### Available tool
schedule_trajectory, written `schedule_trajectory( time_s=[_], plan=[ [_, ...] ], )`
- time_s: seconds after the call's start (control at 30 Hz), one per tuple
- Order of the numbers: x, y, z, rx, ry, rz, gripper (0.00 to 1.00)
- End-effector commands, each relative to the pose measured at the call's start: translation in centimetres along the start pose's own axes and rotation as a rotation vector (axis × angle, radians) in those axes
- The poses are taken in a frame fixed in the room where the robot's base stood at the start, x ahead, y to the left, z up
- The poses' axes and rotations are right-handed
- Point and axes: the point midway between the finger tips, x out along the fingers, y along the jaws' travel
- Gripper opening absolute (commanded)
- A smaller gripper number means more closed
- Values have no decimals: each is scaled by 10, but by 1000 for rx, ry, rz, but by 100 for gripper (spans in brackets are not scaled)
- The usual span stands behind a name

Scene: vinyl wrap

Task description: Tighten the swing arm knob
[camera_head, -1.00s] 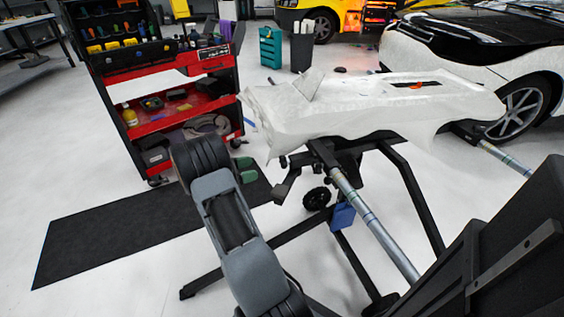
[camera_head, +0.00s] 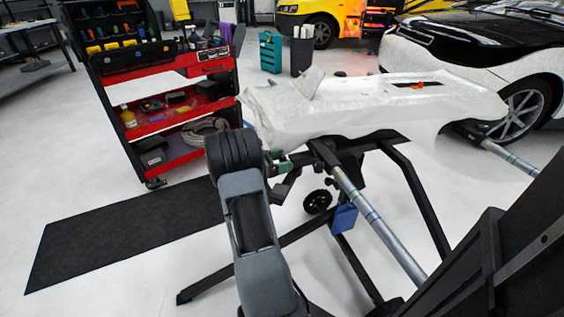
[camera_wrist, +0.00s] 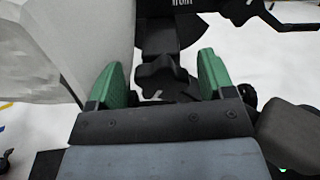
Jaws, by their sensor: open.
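A black lobed knob (camera_wrist: 158,78) sits on the dark stand hardware in the wrist view. It lies between the two green fingers of my gripper (camera_wrist: 163,74), which are apart with a gap on each side of the knob. I cannot tell whether the fingers are level with it in depth. In the head view my gripper (camera_head: 278,164) is beside the left end of the black stand (camera_head: 420,205), under the wrapped panel, and is partly hidden by my arm. The knob cannot be made out there.
A white-wrapped panel (camera_head: 350,115) lies on the stand and also shows close on the left in the wrist view (camera_wrist: 55,45). A round black wheel (camera_head: 317,201) and a blue block (camera_head: 344,217) are lower on the stand. A red tool cart (camera_head: 165,120) stands behind left.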

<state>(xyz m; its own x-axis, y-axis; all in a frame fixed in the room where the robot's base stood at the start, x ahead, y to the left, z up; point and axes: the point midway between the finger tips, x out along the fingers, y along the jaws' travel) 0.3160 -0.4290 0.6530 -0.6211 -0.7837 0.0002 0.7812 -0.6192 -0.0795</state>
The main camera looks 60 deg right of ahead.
Motion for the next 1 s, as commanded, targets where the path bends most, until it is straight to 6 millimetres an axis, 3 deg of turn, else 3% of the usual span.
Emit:
schedule_trajectory(
  time_s=[0.17, 0.67, 1.0],
  plan=[
    [0, 0, 0, 0, 0, 0, 75],
    [0, 0, 0, 1, 0, 0, 27],
    [0, 0, 0, 79, 0, 2, 27]
  ],
)
